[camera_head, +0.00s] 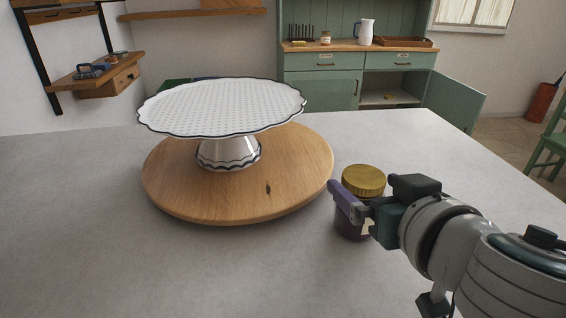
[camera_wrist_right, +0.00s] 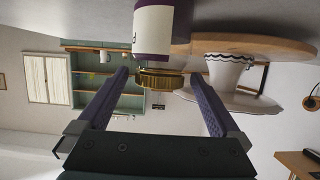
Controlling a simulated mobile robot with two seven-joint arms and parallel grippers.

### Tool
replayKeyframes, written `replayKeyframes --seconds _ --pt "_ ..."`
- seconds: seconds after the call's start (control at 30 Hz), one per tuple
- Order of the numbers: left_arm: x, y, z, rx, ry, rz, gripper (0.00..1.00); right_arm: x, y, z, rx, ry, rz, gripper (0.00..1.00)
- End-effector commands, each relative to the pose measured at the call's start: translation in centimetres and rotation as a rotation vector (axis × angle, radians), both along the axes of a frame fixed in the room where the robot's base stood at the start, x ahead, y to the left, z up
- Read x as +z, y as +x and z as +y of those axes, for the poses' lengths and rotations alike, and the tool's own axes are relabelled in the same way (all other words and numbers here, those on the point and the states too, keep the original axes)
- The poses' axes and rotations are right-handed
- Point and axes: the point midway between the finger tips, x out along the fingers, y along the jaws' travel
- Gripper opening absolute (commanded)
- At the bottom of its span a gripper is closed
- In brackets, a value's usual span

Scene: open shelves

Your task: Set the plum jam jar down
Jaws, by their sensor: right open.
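The plum jam jar (camera_head: 352,228) has a gold lid (camera_head: 363,180) and a dark purple body. It appears to stand upright on the grey tabletop, right of the round wooden board. My right gripper (camera_head: 347,203) is at the jar, with a purple finger across its near side hiding part of it. In the right wrist view, which is upside down, the jar with its pale label (camera_wrist_right: 152,28) shows between and beyond the tips of the two spread fingers. Both fingers look apart from the lid. My left gripper is not in view.
A white cake stand (camera_head: 220,108) with a dark scalloped rim stands on the round wooden board (camera_head: 235,203), close left of the jar. The grey tabletop (camera_head: 90,260) is clear at the front left and behind the jar. A green cabinet (camera_head: 320,85) stands beyond.

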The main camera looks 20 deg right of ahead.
Motion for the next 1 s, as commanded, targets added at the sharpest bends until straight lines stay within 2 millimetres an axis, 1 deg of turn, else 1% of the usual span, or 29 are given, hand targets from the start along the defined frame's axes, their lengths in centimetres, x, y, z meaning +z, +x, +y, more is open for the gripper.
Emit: replayKeyframes --seconds 0.03,0.17,0.43,0.47,1.0 --pt "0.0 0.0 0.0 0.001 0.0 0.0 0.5 -0.2 0.7 -0.2 0.0 -0.004 -0.001 1.0" --pt "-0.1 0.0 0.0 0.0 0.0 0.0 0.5 -0.7 1.9 -0.5 0.002 -0.003 0.0 1.0" --pt "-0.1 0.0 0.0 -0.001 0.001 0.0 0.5 -0.9 2.2 -0.5 0.002 -0.001 0.001 1.0" --pt "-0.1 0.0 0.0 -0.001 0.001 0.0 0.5 -0.9 2.2 -0.5 0.002 -0.001 0.001 0.98" --pt "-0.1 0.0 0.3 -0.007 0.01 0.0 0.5 -0.9 2.1 -0.5 0.002 -0.001 0.001 0.37"
